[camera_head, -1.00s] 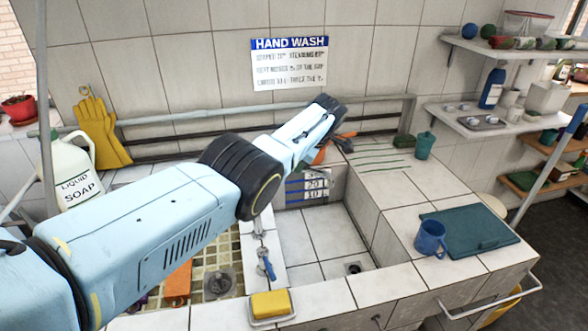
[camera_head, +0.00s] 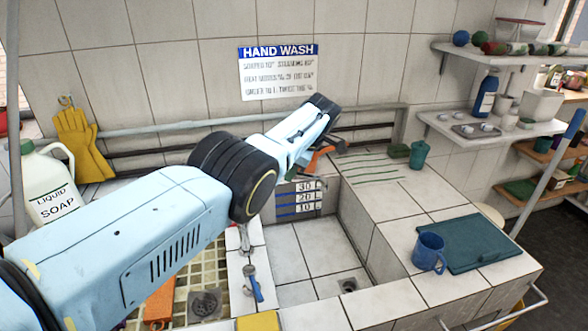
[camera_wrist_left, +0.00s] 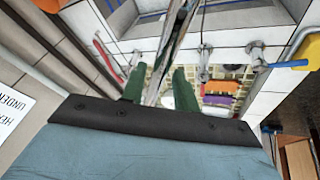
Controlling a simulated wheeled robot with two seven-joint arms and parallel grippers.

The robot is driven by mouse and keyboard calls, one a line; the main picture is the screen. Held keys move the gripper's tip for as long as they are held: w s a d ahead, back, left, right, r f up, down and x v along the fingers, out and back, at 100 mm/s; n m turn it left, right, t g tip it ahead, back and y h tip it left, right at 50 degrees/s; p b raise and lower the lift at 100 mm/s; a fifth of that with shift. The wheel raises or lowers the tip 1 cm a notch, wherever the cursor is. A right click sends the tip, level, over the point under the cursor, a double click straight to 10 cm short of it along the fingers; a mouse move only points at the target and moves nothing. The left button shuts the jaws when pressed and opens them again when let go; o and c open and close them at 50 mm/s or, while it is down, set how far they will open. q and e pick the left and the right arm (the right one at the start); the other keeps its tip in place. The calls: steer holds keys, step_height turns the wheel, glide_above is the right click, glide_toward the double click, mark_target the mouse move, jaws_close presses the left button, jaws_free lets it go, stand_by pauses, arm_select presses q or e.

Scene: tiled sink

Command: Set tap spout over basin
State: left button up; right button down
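My left arm crosses the camera_head view from the left, its left gripper reaching behind the basins; its fingers are hidden there. In the left wrist view the left gripper's two green fingers (camera_wrist_left: 160,78) stand apart on either side of a shiny metal tap spout (camera_wrist_left: 178,32), with gaps visible beside it. The deep basin (camera_head: 290,255) has white tiles, depth marks and a drain. The mosaic-tiled basin (camera_head: 208,270) lies left of it, partly hidden by my arm; it also shows in the wrist view (camera_wrist_left: 232,72). My right gripper is out of view.
A blue-handled tap lever (camera_head: 253,283) stands on the divider between the basins. A yellow sponge (camera_head: 258,321) sits at the front edge. A blue mug (camera_head: 429,252) and teal board (camera_head: 470,242) are on the right counter. A soap bottle (camera_head: 48,190) stands left.

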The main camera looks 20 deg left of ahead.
arm_select(q)
steer(key=shift+o, duration=0.9)
steer(key=shift+f, duration=0.1)
steer(key=shift+d, duration=0.1)
steer(key=shift+d+r+p, duration=0.15)
steer(key=shift+r+p, duration=0.3)
steer(key=shift+p+v, duration=0.95)
steer(key=shift+v, duration=0.15)
steer(key=v, duration=1)
steer(key=shift+s, duration=0.15)
